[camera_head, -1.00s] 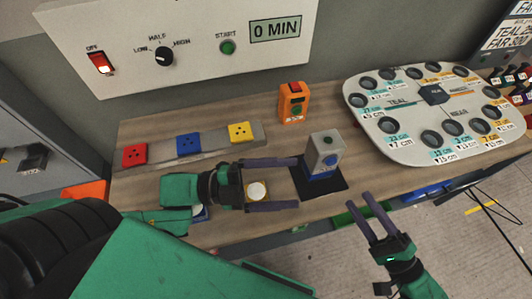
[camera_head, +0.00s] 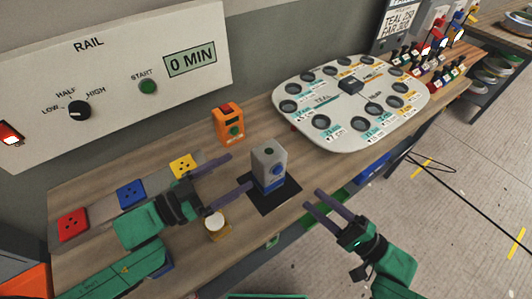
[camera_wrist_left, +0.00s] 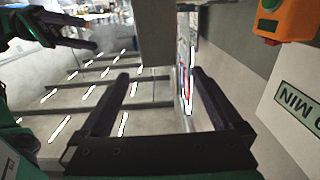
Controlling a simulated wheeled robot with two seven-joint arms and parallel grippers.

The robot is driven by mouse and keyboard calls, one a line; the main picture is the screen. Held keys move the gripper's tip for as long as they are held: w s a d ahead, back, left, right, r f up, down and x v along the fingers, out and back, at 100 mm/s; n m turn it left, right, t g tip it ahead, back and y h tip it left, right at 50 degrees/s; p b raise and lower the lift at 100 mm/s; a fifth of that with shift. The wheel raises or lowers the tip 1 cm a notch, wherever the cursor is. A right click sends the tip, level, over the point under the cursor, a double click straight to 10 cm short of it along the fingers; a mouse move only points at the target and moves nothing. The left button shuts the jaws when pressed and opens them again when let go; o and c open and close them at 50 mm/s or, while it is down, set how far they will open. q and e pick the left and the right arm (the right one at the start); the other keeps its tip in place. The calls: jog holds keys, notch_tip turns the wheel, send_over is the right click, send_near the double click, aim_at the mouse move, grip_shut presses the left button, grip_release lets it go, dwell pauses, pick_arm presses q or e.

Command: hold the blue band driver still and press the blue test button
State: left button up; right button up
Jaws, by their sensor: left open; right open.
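The blue band driver (camera_head: 268,165) is a grey upright box with a blue band near its base, standing on a black mat (camera_head: 276,200). My right gripper (camera_head: 313,200) is open and empty to the right of the driver, near the bench's front edge.
An orange device (camera_head: 228,125) stands behind the driver. Red, blue and yellow blocks (camera_head: 131,194) sit on a grey rail at left. A white-topped cylinder (camera_head: 217,226) stands below my left gripper. A white board with holes (camera_head: 345,118) lies at right.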

aim_at(281, 147)
pick_arm(q)
jog(key=x, duration=1)
jog(key=shift+w+d, duration=0.15)
jog(key=shift+d, duration=0.1)
jog(key=c, duration=1.3)
grip_shut()
pick_arm(e)
jog(key=shift+c, duration=0.6)
grip_shut()
